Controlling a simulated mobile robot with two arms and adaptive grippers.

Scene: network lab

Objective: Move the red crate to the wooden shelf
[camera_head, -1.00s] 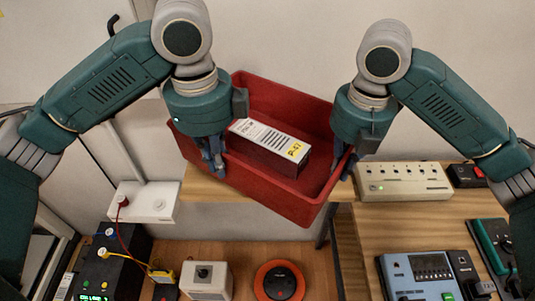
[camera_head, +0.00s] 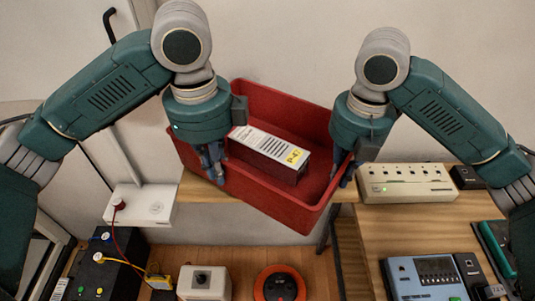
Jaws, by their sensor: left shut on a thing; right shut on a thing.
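The red crate (camera_head: 262,202) is in the middle of the head view, tilted in the picture with its right front corner lowest. A box with a white label top and a yellow "P-47" tag (camera_head: 275,152) lies inside it. My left gripper (camera_head: 213,165) is shut on the crate's left front wall. My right gripper (camera_head: 343,170) is shut on the crate's right wall. A wooden shelf (camera_head: 207,190) shows behind and below the crate; the crate covers most of it, and I cannot tell whether they touch.
A wooden worktop (camera_head: 400,228) at right holds a beige switch box (camera_head: 405,183) and a blue meter (camera_head: 425,278). Below the crate are a grey button box (camera_head: 204,284), a round orange-black device (camera_head: 279,285) and a black box with cables (camera_head: 108,268). A white wall unit (camera_head: 140,205) is at left.

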